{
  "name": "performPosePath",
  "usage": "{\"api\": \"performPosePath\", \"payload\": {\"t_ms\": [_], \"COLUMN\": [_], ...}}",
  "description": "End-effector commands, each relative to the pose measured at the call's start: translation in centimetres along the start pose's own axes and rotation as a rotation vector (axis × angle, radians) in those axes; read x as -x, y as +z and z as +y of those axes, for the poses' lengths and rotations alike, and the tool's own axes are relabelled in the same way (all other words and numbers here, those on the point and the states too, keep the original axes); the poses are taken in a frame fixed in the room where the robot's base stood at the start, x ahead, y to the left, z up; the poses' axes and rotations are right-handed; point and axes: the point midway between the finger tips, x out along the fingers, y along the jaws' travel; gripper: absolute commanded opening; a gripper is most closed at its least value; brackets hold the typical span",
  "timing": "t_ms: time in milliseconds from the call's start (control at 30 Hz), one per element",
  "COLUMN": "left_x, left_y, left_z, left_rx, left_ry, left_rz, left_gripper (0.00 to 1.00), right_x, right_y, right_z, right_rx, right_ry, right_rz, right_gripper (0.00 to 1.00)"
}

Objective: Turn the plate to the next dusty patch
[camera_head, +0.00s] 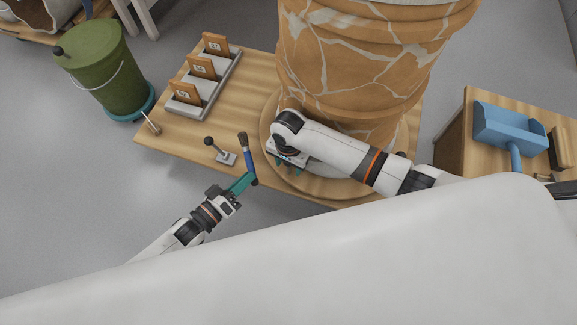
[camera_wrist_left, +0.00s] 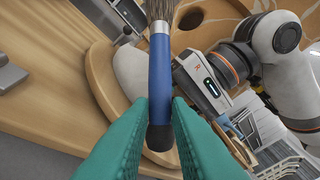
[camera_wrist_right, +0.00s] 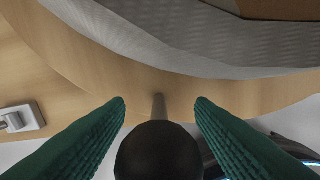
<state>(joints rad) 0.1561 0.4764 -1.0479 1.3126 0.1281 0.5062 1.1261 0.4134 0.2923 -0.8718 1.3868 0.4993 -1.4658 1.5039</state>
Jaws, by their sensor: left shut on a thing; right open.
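The round wooden plate (camera_head: 335,190) carries a large orange vessel (camera_head: 345,55) with pale crack lines. I cannot make out a dusty patch. My right gripper (camera_head: 286,170) is over the plate's near-left rim. In the right wrist view its open fingers (camera_wrist_right: 160,115) stand on either side of a black ball knob (camera_wrist_right: 158,152) on a metal stem at the plate rim (camera_wrist_right: 250,98), apart from it. My left gripper (camera_head: 248,182) is shut on a brush (camera_head: 248,157) with a blue handle, bristles pointing away; the brush fills the middle of the left wrist view (camera_wrist_left: 160,75).
A black-knobbed lever (camera_head: 220,153) stands left of the plate on the wooden table (camera_head: 180,135). A grey rack (camera_head: 208,90) holds orange sherds behind it. A green bin (camera_head: 103,70) is at the left. A blue dustpan (camera_head: 508,128) lies on a side table at the right.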

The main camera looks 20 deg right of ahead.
Motion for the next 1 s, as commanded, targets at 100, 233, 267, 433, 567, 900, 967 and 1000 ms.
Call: {"api": "performPosePath", "payload": {"t_ms": [100, 233, 267, 433, 567, 900, 967, 1000], "left_x": [0.0, 0.0, 0.0, 0.0, 0.0, 0.0, 0.1, 0.1], "left_y": [-0.1, -0.1, -0.1, -0.1, -0.1, 0.3, 0.6, 0.9], "left_z": [0.1, 0.1, 0.1, 0.1, 0.1, -0.4, -0.8, -1.1], "left_rx": [0.000, 0.000, 0.000, 0.000, 0.000, 0.000, 0.000, 0.000], "left_ry": [-0.001, -0.001, -0.001, -0.001, -0.001, -0.001, -0.001, -0.001], "left_rz": [-0.001, 0.000, 0.000, 0.000, 0.000, 0.000, 0.000, -0.001], "left_gripper": [0.00, 0.00, 0.00, 0.00, 0.00, 0.00, 0.00, 0.00], "right_x": [-0.3, -0.3, -0.3, -0.3, -0.3, -0.1, 0.0, 0.1], "right_y": [0.0, 0.0, 0.0, 0.0, 0.0, -0.1, -0.1, -0.1], "right_z": [0.0, 0.0, 0.0, 0.0, 0.0, -0.2, -0.4, -0.6], "right_rx": [0.000, 0.000, 0.000, 0.000, 0.000, 0.006, 0.011, 0.016], "right_ry": [0.001, 0.001, 0.001, 0.001, 0.000, -0.001, -0.002, -0.002], "right_rz": [0.000, 0.000, 0.000, 0.001, 0.001, 0.002, 0.003, 0.004], "right_gripper": [0.49, 0.49, 0.49, 0.31, 0.10, 0.00, 0.00, 0.00]}}
